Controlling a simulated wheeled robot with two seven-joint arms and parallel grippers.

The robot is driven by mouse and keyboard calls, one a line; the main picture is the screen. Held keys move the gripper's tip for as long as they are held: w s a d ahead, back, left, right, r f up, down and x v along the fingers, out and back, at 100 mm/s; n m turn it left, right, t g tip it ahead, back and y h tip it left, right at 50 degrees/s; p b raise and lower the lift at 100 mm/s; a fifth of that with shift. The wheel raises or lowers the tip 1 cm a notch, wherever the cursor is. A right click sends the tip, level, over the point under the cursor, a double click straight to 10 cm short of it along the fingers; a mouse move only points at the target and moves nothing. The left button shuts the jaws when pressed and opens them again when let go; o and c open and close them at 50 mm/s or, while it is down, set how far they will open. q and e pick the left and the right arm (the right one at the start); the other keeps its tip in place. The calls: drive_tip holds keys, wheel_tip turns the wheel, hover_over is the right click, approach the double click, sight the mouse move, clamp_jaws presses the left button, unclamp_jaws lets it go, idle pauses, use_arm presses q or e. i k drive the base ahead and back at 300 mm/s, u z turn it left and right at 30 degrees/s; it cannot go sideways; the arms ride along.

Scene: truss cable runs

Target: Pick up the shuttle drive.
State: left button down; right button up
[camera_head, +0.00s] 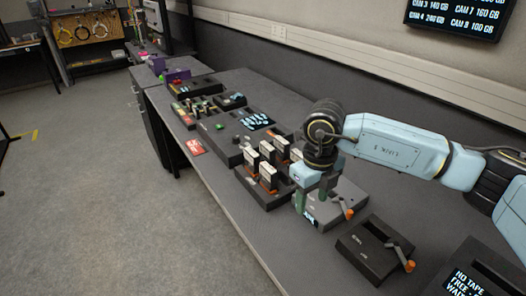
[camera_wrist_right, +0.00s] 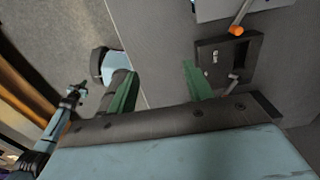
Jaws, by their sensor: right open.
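Several upright drives (camera_head: 267,152) with pale faces and orange-brown lower parts stand in a dark rack (camera_head: 262,198) on the bench. I cannot tell which one is the shuttle drive. My right gripper (camera_head: 312,198) is open, its green fingers pointing down just right of the rack, over the near left part of a grey box (camera_head: 347,190) with an orange-tipped lever. In the right wrist view the gripper (camera_wrist_right: 158,87) shows nothing between its fingers. A dark slotted box (camera_head: 362,257) with another orange-tipped lever lies nearer; it also shows in the wrist view (camera_wrist_right: 243,52).
A dark box with a lit screen (camera_head: 467,284) is at the bottom right. The wall runs along the bench's back; open floor lies left.

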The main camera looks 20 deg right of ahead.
sight(267, 153)
drive_tip(key=i, duration=1.2)
